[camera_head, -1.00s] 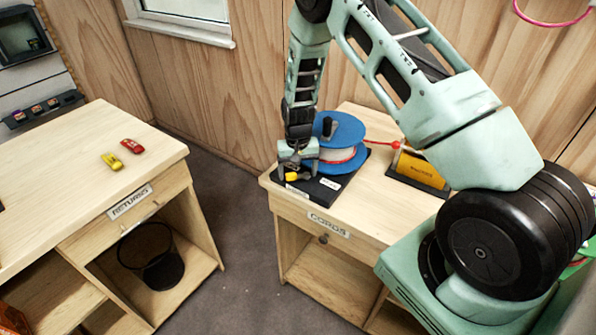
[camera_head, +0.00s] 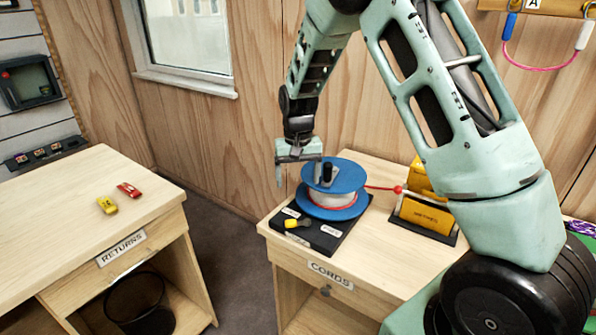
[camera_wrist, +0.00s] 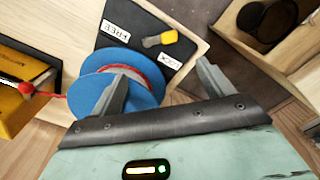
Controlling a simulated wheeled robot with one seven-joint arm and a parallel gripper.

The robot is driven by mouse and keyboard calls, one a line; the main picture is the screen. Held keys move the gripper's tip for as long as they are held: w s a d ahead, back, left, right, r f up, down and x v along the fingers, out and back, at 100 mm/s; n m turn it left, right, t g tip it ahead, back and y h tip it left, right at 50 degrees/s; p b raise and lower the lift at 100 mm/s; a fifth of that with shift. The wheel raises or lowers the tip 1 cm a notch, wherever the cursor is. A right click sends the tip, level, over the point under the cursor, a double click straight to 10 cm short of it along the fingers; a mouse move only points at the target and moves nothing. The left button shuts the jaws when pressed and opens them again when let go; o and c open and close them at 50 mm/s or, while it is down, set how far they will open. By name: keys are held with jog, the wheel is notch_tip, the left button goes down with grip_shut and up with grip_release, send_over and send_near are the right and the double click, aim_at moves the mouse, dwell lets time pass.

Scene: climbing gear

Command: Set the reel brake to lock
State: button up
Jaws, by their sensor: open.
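The brake lever (camera_head: 297,223) has a yellow knob and lies on the board in front of the reel. In the wrist view, the lever (camera_wrist: 160,39) has its knob on the side of the LOCK label (camera_wrist: 171,60), away from the FREE label (camera_wrist: 117,31). My gripper (camera_head: 299,178) is open and empty, raised above the board by the reel's left side. One finger overlaps the reel in the wrist view (camera_wrist: 160,92). Nothing is between the fingers.
A yellow box (camera_head: 426,215) in a black holder stands right of the reel, with a red ball (camera_head: 398,189) on the cord beside it. The CORDS cabinet (camera_head: 300,270) carries the board. The RETURNS desk (camera_head: 60,215) at left holds red and yellow items. A gap separates them.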

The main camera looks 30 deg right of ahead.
jog(key=shift+r, duration=1.65)
jog(key=s+a+r+n+y+b, duration=0.1)
jog(key=s+a+r+n, duration=0.15)
jog(key=s+a, duration=0.65)
jog(key=s+a+r+n, duration=0.2)
jog(key=s+a+n, duration=0.2)
jog(key=s+a, duration=0.5)
jog(key=s+a+n, duration=0.2)
jog(key=s+n, duration=0.1)
jog(key=s, duration=0.4)
jog(key=s+a+n, duration=0.3)
jog(key=s, duration=0.4)
jog(key=shift+s+a+f+b, duration=0.3)
jog(key=shift+b, duration=0.1)
